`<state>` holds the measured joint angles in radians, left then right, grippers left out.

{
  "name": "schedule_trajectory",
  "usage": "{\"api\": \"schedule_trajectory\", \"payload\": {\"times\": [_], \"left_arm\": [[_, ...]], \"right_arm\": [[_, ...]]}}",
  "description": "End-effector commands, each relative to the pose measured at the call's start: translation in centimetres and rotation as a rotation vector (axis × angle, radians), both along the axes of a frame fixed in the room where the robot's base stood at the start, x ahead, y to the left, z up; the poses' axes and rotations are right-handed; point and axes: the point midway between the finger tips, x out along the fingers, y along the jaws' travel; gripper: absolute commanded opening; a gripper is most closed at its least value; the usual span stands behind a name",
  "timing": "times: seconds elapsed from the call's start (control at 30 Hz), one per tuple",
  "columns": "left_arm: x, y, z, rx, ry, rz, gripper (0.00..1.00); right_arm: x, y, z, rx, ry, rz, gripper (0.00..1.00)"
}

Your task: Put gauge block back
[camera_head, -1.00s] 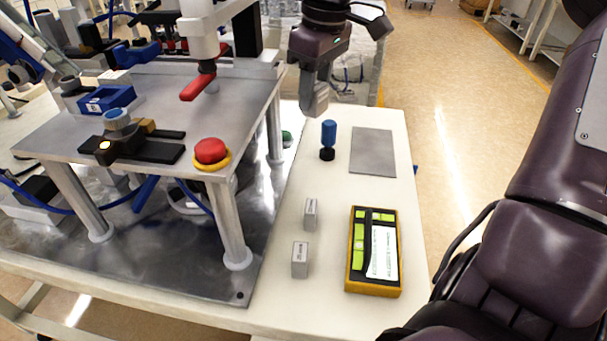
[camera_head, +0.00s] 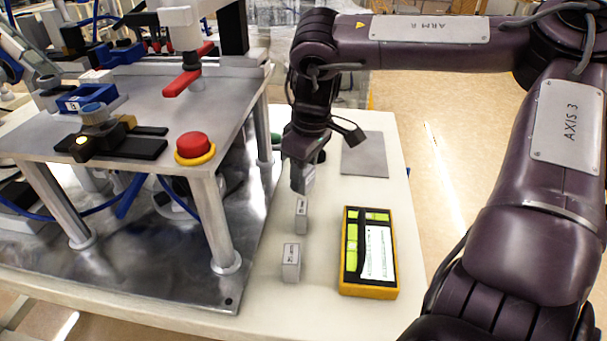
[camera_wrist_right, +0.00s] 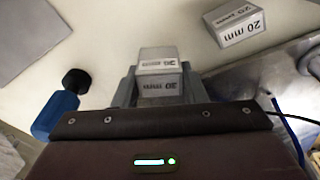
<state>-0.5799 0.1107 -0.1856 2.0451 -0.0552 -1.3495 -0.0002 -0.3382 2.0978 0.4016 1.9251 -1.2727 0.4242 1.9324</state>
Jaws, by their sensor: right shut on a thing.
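My right gripper (camera_head: 303,178) hangs above the white table, left of the grey plate, with its fingers pointing down. Two other grey blocks stand on the table: one (camera_head: 301,215) just in front of the gripper, and a second (camera_head: 291,262) nearer the front. One marked block (camera_wrist_right: 240,24) also shows at upper right in the wrist view, apart from the gripper. My left gripper is out of view.
An orange-yellow case (camera_head: 369,291) with green strips and a white card lies right of the blocks. The grey plate (camera_head: 364,154) lies behind it. The metal fixture (camera_head: 232,235) borders the left side.

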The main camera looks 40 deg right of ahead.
Motion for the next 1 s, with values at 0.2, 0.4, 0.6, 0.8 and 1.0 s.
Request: {"api": "schedule_trajectory", "payload": {"times": [0.2, 0.4, 0.6, 0.8, 1.0], "left_arm": [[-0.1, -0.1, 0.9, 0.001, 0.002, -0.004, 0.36], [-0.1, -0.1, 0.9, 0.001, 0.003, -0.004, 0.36], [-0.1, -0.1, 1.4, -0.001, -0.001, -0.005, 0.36], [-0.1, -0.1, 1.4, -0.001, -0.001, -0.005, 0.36], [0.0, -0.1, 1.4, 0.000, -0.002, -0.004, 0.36]], "right_arm": [[0.0, 0.0, -1.8, 0.001, -0.001, 0.000, 0.11], [0.0, 0.0, -1.9, 0.000, 0.000, 0.000, 0.11], [0.0, 0.0, -2.0, 0.001, 0.000, -0.001, 0.51], [0.0, 0.0, -2.0, 0.001, 0.001, -0.001, 0.60], [0.0, 0.0, -1.8, 0.000, 0.000, -0.001, 0.60]]}}
